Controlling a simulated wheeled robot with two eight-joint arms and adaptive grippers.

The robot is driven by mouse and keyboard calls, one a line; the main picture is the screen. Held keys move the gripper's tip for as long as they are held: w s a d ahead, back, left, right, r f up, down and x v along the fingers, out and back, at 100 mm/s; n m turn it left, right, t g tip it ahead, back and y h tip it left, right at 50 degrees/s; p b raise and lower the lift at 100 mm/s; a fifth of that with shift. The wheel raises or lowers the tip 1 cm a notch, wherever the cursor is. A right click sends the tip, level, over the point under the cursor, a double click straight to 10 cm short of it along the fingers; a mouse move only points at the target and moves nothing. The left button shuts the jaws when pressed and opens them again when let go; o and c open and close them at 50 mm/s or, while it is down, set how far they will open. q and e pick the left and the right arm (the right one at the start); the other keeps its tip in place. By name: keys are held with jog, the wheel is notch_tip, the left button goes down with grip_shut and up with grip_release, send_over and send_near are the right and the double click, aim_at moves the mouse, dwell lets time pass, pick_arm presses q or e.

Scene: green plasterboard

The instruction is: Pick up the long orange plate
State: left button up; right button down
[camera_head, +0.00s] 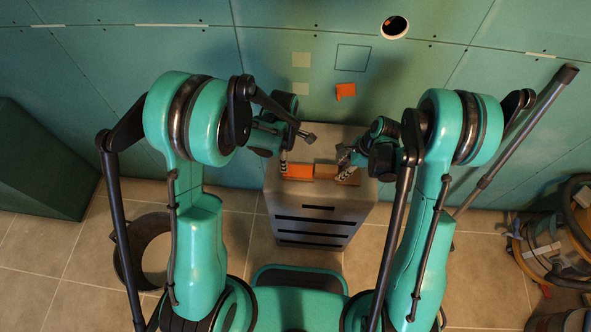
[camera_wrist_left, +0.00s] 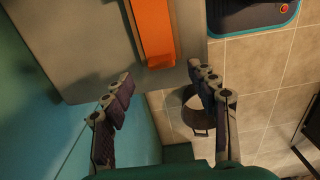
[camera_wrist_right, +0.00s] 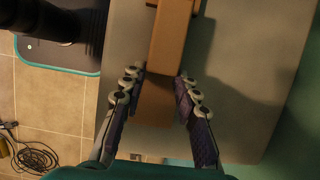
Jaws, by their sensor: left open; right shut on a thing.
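The long orange plate (camera_head: 324,171) lies across the top of a grey drawer cabinet (camera_head: 312,205). My right gripper (camera_head: 347,177) is shut on its right end; in the right wrist view the fingers (camera_wrist_right: 158,88) stand on both sides of the plate (camera_wrist_right: 168,45). My left gripper (camera_head: 286,160) is at the plate's left end. In the left wrist view its fingers (camera_wrist_left: 160,85) are spread wide, and the plate's end (camera_wrist_left: 155,38) is ahead of them, with nothing between the fingertips.
A small orange piece (camera_head: 346,90) is on the green wall near a drawn square outline and a round hole (camera_head: 395,27). A bucket (camera_head: 146,250) stands on the floor at left. A vacuum-like machine with a hose (camera_head: 556,235) stands at right, and a dark pole (camera_head: 515,140) leans there.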

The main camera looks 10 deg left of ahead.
aim_at(298, 169)
pick_arm(q)
notch_tip(298, 169, down, 6)
jog(key=shift+d+r, duration=0.1)
jog(key=shift+c, duration=0.3)
jog(key=c, duration=0.9)
